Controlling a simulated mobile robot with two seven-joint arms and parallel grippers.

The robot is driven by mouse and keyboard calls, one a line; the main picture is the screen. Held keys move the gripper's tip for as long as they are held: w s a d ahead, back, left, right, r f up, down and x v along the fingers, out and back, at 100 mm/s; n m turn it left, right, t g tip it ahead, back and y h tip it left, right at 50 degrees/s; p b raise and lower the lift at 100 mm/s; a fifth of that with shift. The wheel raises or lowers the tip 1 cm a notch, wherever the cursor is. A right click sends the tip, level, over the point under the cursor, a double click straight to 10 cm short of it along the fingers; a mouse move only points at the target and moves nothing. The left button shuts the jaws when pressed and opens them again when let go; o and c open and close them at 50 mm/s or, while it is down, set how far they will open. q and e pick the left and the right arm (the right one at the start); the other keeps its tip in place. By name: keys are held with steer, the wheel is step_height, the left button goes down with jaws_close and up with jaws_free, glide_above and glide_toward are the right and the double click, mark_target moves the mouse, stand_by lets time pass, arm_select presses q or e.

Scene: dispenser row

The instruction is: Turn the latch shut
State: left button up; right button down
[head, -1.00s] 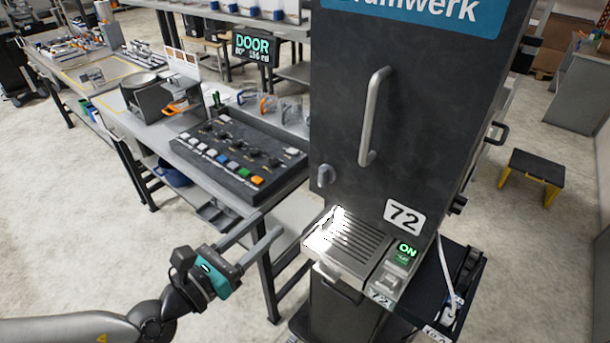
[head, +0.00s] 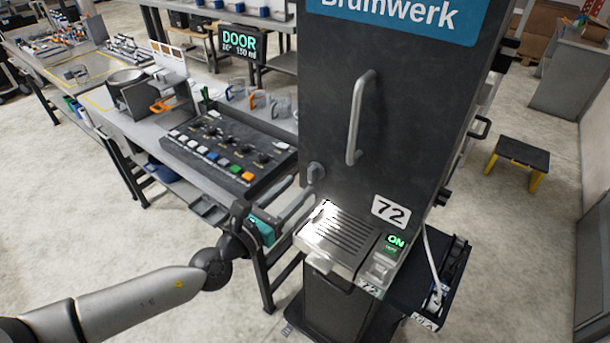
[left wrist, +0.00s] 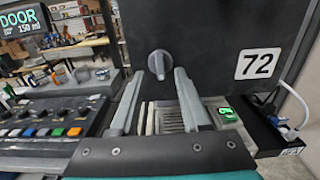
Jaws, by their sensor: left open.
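The latch (head: 315,172) is a small grey knob low on the left side of the dark machine door (head: 400,110). In the left wrist view the latch (left wrist: 160,64) shows a round base with its grip upright, just beyond my fingertips. My left gripper (head: 298,196) is open and empty, reaching from the left toward the latch. In the left wrist view its two fingers (left wrist: 167,78) stand on either side below the latch, apparently short of it. A long vertical handle (head: 358,118) is on the door. My right gripper is not in view.
Below the latch is a grated drip tray (head: 340,238), with a lit ON switch (head: 396,241) to its right. A control panel (head: 225,150) with coloured buttons lies on the bench at left. A display (head: 238,42) reads DOOR. A stool (head: 520,160) stands at right.

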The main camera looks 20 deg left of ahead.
mark_target(309, 176)
arm_select(q)
steer(key=shift+x, duration=2)
jaws_close()
